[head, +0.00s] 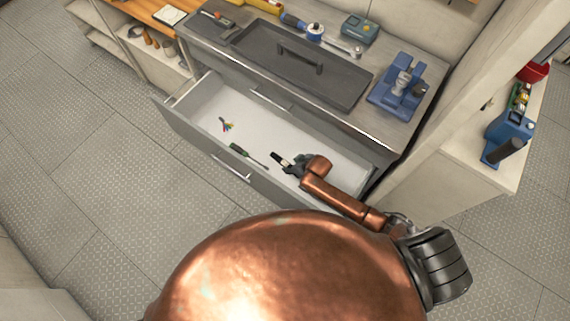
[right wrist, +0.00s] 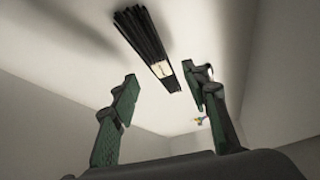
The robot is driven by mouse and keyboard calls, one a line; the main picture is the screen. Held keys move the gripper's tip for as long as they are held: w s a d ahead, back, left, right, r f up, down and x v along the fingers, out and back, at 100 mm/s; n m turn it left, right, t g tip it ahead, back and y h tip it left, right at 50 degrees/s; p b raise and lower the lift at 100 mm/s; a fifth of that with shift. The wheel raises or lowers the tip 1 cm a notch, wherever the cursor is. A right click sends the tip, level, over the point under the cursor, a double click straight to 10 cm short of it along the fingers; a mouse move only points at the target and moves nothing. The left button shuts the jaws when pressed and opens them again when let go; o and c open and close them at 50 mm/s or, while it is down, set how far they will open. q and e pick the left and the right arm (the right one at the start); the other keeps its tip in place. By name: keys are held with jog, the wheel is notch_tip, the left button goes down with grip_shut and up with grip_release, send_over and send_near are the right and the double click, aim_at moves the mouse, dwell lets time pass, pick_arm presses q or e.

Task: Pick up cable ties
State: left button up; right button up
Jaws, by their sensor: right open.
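The cable ties (right wrist: 143,38) are a bundle of thin black strips with a pale label near one end. They lie on the white floor of the open drawer (head: 203,100). In the head view the bundle (head: 276,156) shows just left of my right gripper (head: 289,164), which partly hides it. In the right wrist view my right gripper (right wrist: 165,84) is open and empty. The labelled end of the bundle appears between its fingertips, and the rest reaches beyond them. I cannot tell how far above the bundle the fingers are. My left gripper is not in view.
A green screwdriver (head: 246,154) and a small multicoloured item (head: 226,124) lie in the drawer left of the ties. The drawer walls stand around my gripper. Above is the bench with a dark tray (head: 262,55) and blue vise (head: 397,98). The drawer's left end is clear.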

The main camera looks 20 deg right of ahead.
aim_at(287, 165)
jog(key=b+x, duration=0.1)
jog(key=x, duration=0.3)
jog(key=shift+s+f+b, duration=0.1)
jog(key=shift+b, duration=0.25)
jog(key=shift+f, duration=0.15)
jog(key=shift+w+a, duration=0.1)
jog(key=shift+w, duration=0.1)
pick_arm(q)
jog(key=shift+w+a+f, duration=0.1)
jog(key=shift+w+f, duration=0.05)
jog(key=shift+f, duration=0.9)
pick_arm(e)
grip_shut()
